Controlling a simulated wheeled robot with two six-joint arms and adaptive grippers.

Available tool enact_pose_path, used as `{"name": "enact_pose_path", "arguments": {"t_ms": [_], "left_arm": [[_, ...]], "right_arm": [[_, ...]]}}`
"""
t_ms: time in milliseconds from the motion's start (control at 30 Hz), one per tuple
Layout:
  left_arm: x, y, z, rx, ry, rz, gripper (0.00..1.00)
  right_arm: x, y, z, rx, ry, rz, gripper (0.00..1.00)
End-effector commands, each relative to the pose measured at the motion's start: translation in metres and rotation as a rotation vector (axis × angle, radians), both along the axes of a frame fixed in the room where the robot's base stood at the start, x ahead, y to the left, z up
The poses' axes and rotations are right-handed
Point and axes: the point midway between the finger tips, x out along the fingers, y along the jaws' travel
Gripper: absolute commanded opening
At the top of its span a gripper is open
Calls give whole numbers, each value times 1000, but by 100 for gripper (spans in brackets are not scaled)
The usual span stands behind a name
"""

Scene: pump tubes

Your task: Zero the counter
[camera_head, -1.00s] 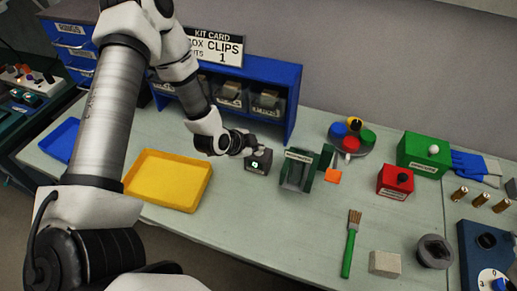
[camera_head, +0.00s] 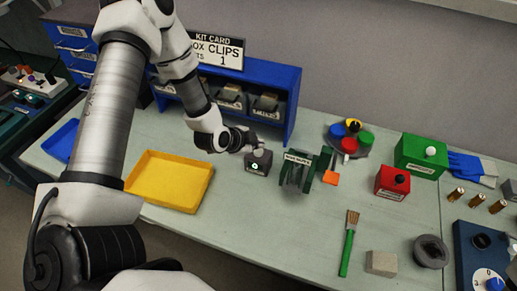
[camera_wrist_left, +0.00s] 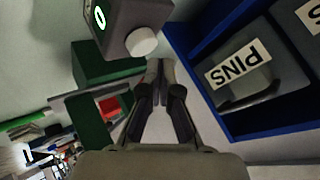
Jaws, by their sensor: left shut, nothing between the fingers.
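The counter (camera_head: 257,167) is a small dark box on the table with a lit green display on its front. In the left wrist view the counter (camera_wrist_left: 122,14) is at the top, its display reads what looks like 0, and a round white knob (camera_wrist_left: 141,42) sticks out of its side. My left gripper (camera_head: 257,146) is shut and empty, just above and behind the counter. In the left wrist view its fingertips (camera_wrist_left: 158,66) are close to the knob; a small gap seems to show between them. My right gripper is out of view.
A blue shelf (camera_head: 292,110) with labelled bins stands close behind my left gripper. A dark green labelled stand (camera_head: 296,172) is just right of the counter. A yellow tray (camera_head: 150,190) lies to the left. The table in front of the counter is clear.

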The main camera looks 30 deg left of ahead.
Motion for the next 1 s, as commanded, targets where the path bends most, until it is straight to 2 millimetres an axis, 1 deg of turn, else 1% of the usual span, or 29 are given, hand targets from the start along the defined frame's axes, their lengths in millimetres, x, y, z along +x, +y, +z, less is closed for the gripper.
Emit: {"name": "enact_pose_path", "arguments": {"t_ms": [67, 167, 300, 600, 1000], "left_arm": [[0, 0, 0, 0, 0, 0, 0], [0, 0, 6, 0, 0, 0, 0], [0, 0, 22, 0, 0, 0, 0], [0, 0, 51, 0, 0, 0, 0], [0, 0, 50, 0, 0, 0, 0]], "right_arm": [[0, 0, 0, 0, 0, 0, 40], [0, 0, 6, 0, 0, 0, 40], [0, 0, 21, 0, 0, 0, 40], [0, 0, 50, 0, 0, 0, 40], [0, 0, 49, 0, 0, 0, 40]]}}
